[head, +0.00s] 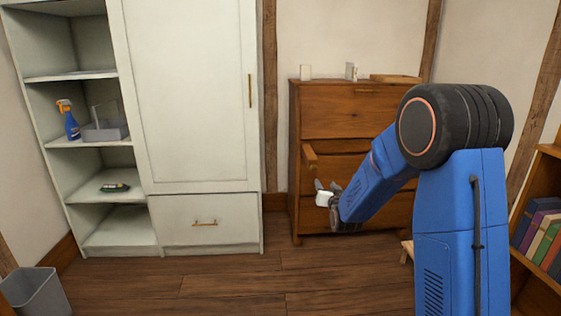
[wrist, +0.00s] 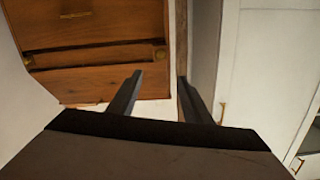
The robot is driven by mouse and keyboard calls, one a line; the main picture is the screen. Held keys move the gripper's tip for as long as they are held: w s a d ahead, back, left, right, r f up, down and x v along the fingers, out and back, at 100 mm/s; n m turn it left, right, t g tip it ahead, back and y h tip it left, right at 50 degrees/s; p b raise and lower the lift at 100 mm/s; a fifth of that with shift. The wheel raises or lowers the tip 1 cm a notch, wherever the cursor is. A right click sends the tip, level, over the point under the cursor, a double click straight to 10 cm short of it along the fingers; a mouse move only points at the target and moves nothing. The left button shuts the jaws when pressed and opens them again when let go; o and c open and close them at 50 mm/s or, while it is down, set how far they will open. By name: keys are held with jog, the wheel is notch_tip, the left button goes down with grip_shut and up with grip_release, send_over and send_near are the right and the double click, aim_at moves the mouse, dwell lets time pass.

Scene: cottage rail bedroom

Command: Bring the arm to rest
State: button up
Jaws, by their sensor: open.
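My arm reaches from the right side of the head view toward the front of the wooden dresser (head: 340,122), bent at its black joint. My gripper (head: 327,186) is at the arm's far end, in front of the dresser's lower left part. In the wrist view, my gripper (wrist: 160,80) shows two dark fingers set apart, with nothing between them. The dresser (wrist: 100,57) fills the left of that view. I cannot tell the gap to the dresser.
A white wardrobe (head: 185,95) with open shelves stands left, holding a spray bottle (head: 68,120), a grey caddy (head: 105,130) and a small dark item (head: 115,187). A grey bin (head: 36,292) is at lower left, a bookcase (head: 548,190) at right. The middle floor is clear.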

jog(key=s+d+r+n+g, duration=0.1)
jog(key=s+r+g, duration=0.2)
jog(key=s, duration=0.9)
jog(key=s+d+r+g, duration=0.1)
jog(key=s+r+g, duration=0.25)
jog(key=s, duration=0.75)
jog(key=s+f+g, duration=0.1)
jog(key=s+g, duration=0.1)
jog(key=s, duration=1.5)
jog(key=s+d+f+n+g, duration=0.1)
jog(key=s+f+g, duration=0.1)
jog(key=s, duration=1.5)
jog(key=shift+d+g, duration=0.15)
jog(key=shift+g, duration=0.7)
